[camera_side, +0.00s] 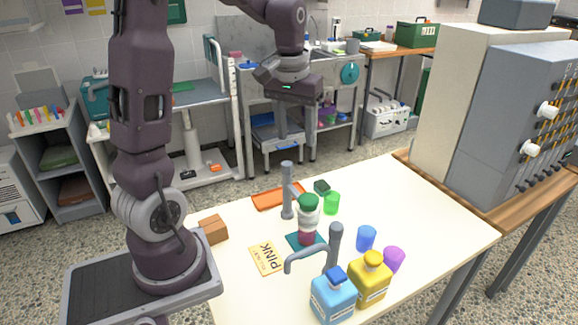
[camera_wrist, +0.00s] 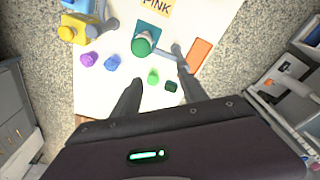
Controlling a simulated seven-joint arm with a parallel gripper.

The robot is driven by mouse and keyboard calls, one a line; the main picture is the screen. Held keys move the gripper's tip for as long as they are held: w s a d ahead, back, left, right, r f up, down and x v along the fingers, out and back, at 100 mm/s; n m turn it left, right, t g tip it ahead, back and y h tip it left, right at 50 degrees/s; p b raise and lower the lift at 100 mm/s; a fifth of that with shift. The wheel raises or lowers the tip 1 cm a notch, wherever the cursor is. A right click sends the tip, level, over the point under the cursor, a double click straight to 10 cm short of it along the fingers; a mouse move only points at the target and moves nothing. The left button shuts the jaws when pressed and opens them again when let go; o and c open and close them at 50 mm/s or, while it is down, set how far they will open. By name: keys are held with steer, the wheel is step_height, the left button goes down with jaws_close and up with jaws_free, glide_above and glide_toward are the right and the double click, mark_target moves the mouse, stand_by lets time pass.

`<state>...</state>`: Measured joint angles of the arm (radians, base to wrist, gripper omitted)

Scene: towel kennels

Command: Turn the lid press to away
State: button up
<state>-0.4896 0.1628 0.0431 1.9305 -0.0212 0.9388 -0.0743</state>
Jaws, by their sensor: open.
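Two grey upright posts with side arms stand on the cream table; I cannot tell for sure which is the lid press. The far post (camera_side: 287,192) stands beside a jar with a green lid (camera_side: 308,203) on a teal pad (camera_side: 295,243), its short arm towards the jar. The near post (camera_side: 334,248) has a longer arm bent to the left. In the wrist view the green lid (camera_wrist: 142,45) is beyond my fingertips, with the far post (camera_wrist: 176,49) beside it. My gripper (camera_side: 282,132) is open and empty, raised behind the table; its fingers also show in the wrist view (camera_wrist: 158,76).
Blue (camera_side: 366,238), purple (camera_side: 394,259) and green (camera_side: 332,203) cups stand on the right. Blue (camera_side: 333,299) and yellow (camera_side: 370,283) bottles stand at the front. An orange tray (camera_side: 270,198), a brown block (camera_side: 213,229) and a PINK card (camera_side: 266,258) lie left. The table's right side is clear.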

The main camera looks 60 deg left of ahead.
steer(key=n+g, duration=0.1)
steer(key=n, duration=0.1)
glide_above(287, 163)
steer(key=shift+h, duration=0.3)
step_height(287, 163, down, 6)
steer(key=shift+r, duration=0.1)
step_height(287, 163, down, 7)
steer(key=shift+r, duration=0.15)
jaws_close()
stand_by(0.5)
